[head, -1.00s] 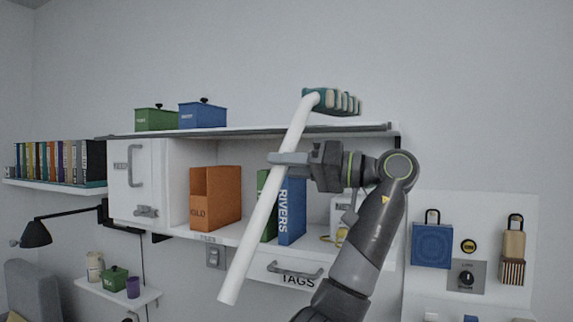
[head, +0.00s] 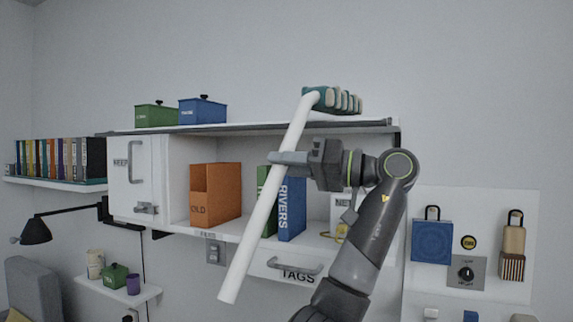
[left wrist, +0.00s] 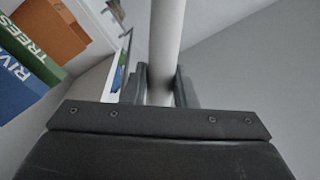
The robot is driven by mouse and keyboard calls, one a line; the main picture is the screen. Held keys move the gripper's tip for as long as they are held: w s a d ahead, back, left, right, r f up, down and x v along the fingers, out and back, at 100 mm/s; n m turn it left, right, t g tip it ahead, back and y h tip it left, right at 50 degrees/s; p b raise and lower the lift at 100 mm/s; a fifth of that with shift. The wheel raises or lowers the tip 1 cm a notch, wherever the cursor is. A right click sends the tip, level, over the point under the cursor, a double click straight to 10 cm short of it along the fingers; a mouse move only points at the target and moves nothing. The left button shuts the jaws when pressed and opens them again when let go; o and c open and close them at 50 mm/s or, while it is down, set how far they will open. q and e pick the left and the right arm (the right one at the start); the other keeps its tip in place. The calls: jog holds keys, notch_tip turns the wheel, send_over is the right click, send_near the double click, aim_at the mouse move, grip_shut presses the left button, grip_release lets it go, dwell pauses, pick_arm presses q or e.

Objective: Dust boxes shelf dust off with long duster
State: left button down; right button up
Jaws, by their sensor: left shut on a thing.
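My left gripper (head: 285,162) is shut on the white handle of the long duster (head: 262,216), which leans with its top to the right. The left wrist view also shows the handle (left wrist: 167,38) between the fingers. The teal-and-cream duster head (head: 333,99) is over the right part of the cabinet's top shelf (head: 255,129); I cannot tell whether it touches. A green lidded box (head: 156,117) and a blue lidded box (head: 203,114) stand on that shelf's left part. No dust can be made out. My right gripper is not in view.
Below, the open compartment holds an orange file box (head: 216,194), a green book and a blue RIVERS book (head: 291,210). A TAGS drawer (head: 285,268) is underneath. The top shelf between the blue box and the duster head looks clear.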

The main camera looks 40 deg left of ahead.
pick_arm(q)
jog(key=shift+f+b, duration=0.6)
jog(key=shift+f, duration=0.2)
